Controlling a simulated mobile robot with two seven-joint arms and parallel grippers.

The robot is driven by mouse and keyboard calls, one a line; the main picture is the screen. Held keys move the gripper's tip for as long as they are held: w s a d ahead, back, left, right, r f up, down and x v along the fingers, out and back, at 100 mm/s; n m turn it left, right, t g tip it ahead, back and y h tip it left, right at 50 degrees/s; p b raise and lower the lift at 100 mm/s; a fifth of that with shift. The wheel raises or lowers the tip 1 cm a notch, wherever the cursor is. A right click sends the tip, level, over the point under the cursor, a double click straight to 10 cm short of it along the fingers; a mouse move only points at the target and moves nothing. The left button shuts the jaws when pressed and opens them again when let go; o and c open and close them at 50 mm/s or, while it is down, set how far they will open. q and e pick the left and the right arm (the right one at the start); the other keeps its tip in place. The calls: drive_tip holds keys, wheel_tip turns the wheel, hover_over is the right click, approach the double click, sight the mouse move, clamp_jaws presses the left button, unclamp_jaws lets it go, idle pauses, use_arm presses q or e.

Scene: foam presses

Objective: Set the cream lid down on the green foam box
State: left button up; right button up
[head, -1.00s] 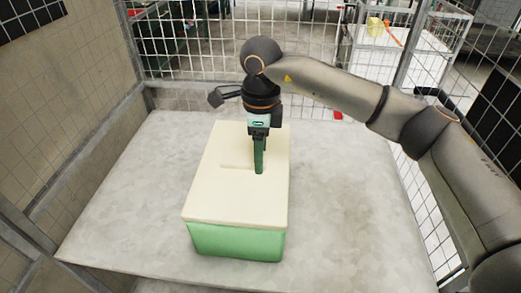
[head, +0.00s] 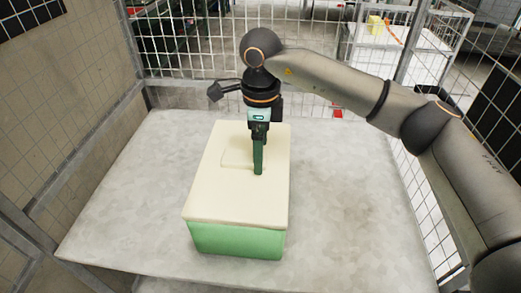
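The cream lid (head: 235,197) lies flat over the green foam box (head: 236,240) on the grey table, and its front edge lines up with the box's front with no gap visible. A low raised block (head: 237,152) stands on the lid's top. My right gripper (head: 258,168) points straight down over the lid, its dark green finger at the right side of the block. The fingers are seen edge-on, so their spacing, and whether they touch the block, cannot be told. My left gripper is not in view. The box's back is hidden.
The grey table (head: 345,200) is bare on both sides of the box. Wire mesh fencing (head: 210,40) stands behind and at the right, and a tiled wall panel (head: 65,100) is at the left. A white cart (head: 400,60) is beyond the fence.

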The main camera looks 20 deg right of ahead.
wheel_tip(320, 180, up, 12)
drive_tip(key=shift+f, duration=0.2)
